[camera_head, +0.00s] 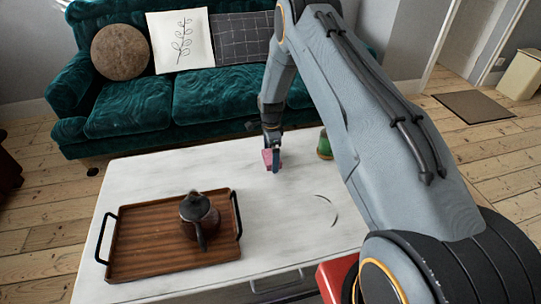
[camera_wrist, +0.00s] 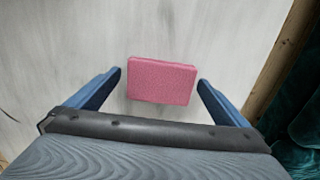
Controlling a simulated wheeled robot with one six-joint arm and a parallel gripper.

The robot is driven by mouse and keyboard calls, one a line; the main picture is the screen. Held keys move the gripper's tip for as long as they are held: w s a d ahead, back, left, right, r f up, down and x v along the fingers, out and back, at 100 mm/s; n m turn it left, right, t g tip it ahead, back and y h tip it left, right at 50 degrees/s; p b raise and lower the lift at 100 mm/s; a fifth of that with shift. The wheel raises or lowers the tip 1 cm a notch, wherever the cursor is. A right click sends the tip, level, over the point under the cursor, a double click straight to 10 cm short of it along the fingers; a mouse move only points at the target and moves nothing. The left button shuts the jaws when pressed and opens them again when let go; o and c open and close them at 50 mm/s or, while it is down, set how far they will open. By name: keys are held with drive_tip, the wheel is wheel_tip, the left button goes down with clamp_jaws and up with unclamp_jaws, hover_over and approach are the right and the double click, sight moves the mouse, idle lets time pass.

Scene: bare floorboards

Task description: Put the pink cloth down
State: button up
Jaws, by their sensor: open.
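The pink cloth (camera_wrist: 162,80) is a small, thick rectangular block. In the wrist view it sits between the two blue fingers of my gripper (camera_wrist: 160,88), with a gap on each side. My gripper is open. In the head view the pink cloth (camera_head: 267,157) shows at the far part of the white table (camera_head: 180,168), partly covered by my gripper (camera_head: 274,163). It looks to be on or very close to the tabletop; I cannot tell exactly which.
A wooden tray (camera_head: 135,245) with black handles holds a dark teapot (camera_head: 199,215) at the table's left. A green object (camera_head: 324,146) stands right of my gripper, partly behind my arm. A teal sofa (camera_head: 145,105) stands behind the table. The table's middle is mostly clear.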

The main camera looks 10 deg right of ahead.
drive_tip(key=shift+r, duration=0.1)
drive_tip(key=s+d+r+n, duration=0.1)
drive_tip(key=s+r+n, duration=0.15)
drive_tip(key=r, duration=0.75)
drive_tip(key=s+d+r+n, duration=0.15)
drive_tip(key=s+r, duration=0.25)
drive_tip(key=r, duration=0.7)
drive_tip(key=s+r+n, duration=0.3)
drive_tip(key=s+n, duration=0.1)
drive_tip(key=s, duration=0.6)
drive_tip(key=s+d+r+n, duration=0.1)
drive_tip(key=s+r+n, duration=0.3)
drive_tip(key=s, duration=0.7)
drive_tip(key=s+d+r+n, duration=0.1)
drive_tip(key=s+r+n, duration=0.3)
drive_tip(key=s, duration=0.6)
drive_tip(key=shift+s+d+r, duration=0.2)
